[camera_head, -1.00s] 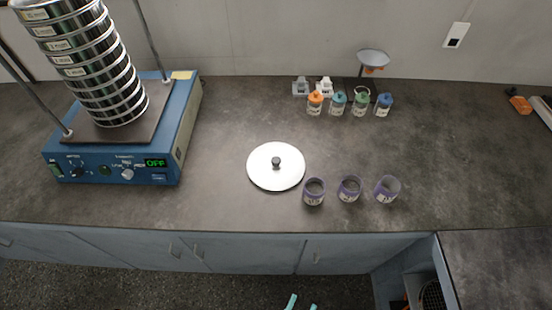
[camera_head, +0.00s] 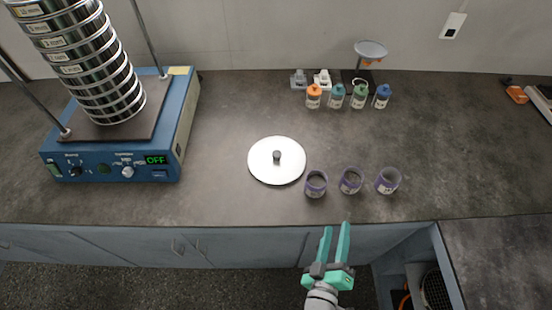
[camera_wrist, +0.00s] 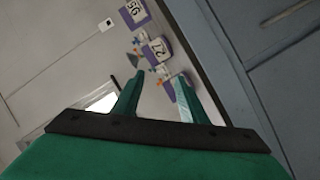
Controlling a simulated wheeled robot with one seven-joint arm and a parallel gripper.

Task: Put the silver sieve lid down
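The silver sieve lid (camera_head: 262,164) is a round, bright disc with a dark knob (camera_head: 277,155) at its centre. It lies flat on the dark counter in the head view, left of the purple-rimmed cups. My gripper (camera_head: 336,228) is in front of the counter's front edge, to the lower right of the lid and apart from it. Its two green fingers are spread with nothing between them. In the wrist view the fingers (camera_wrist: 157,95) are also apart and empty.
The blue sieve shaker (camera_head: 105,165) with a tall sieve stack (camera_head: 95,70) stands at the left, its display reading OFF. Several cups (camera_head: 351,181) stand right of the lid. Several capped jars (camera_head: 336,97) and a scale-like stand (camera_head: 370,50) are behind.

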